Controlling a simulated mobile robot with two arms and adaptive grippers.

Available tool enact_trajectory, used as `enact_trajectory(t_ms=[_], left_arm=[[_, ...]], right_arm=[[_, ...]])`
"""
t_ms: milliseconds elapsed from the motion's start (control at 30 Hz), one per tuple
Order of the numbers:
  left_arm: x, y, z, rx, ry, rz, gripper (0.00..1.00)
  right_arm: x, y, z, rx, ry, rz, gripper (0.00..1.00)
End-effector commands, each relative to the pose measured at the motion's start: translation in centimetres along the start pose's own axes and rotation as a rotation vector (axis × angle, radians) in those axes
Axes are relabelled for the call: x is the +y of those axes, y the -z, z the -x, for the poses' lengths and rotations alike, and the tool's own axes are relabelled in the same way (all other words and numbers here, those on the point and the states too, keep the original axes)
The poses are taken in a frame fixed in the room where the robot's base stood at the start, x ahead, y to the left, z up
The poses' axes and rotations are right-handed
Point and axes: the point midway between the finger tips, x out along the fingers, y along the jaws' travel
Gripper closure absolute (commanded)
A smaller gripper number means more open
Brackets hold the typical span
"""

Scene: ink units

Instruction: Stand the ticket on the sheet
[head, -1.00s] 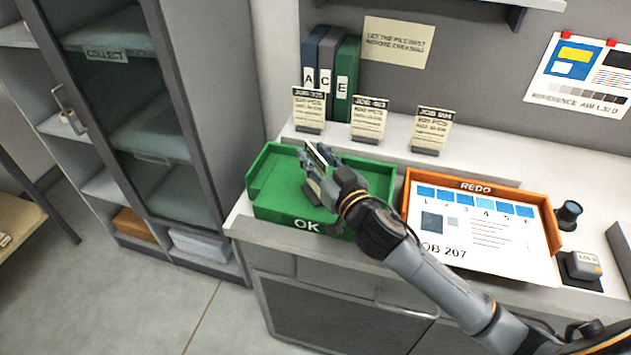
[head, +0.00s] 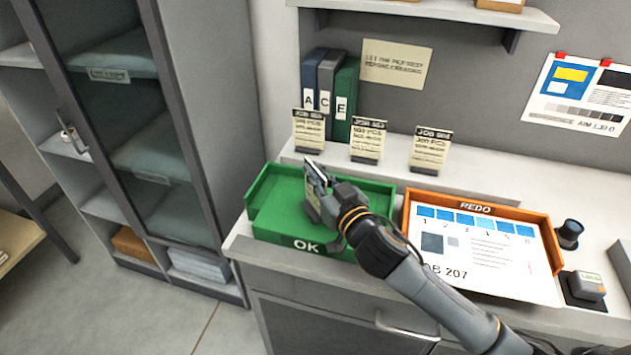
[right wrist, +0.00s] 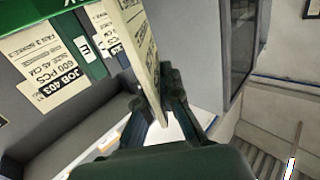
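A beige printed ticket (right wrist: 141,55) is between the fingers of my right gripper (right wrist: 165,112) in the right wrist view, seen nearly edge-on. In the head view my right gripper (head: 316,182) is over the green OK tray (head: 277,222), and a small beige part of the ticket shows beside the fingers. The gripper is shut on it. The white JOB 207 sheet (head: 470,262) lies flat in the orange REDO tray (head: 553,245), to the right of the gripper; my right arm covers its lower left part. My left gripper is not in view.
Three tickets stand in holders on the back ledge: left (head: 308,131), middle (head: 368,139) and right (head: 430,149). Binders (head: 328,90) stand behind them. A dark knob (head: 570,232) and a small grey device (head: 586,286) are right of the REDO tray.

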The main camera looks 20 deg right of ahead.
Motion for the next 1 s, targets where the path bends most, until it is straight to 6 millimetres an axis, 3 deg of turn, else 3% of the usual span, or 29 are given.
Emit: enact_trajectory(t_ms=[133, 400, 500, 600, 1000], left_arm=[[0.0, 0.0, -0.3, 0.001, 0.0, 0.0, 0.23], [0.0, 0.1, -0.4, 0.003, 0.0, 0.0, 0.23], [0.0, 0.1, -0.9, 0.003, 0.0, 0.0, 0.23], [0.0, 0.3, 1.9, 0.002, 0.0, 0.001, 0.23], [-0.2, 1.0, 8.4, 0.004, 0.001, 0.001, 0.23]], right_arm=[[-0.1, 2.5, 0.3, 0.006, 0.003, 0.001, 1.0], [-0.9, 8.1, 5.1, 0.007, 0.004, 0.001, 1.0], [-1.2, 8.8, 7.4, 0.003, 0.004, -0.001, 1.0], [-1.4, 10.2, 8.8, -0.007, 0.002, -0.002, 1.0], [-1.9, 11.8, 12.4, -0.003, 0.0, -0.005, 1.0]])
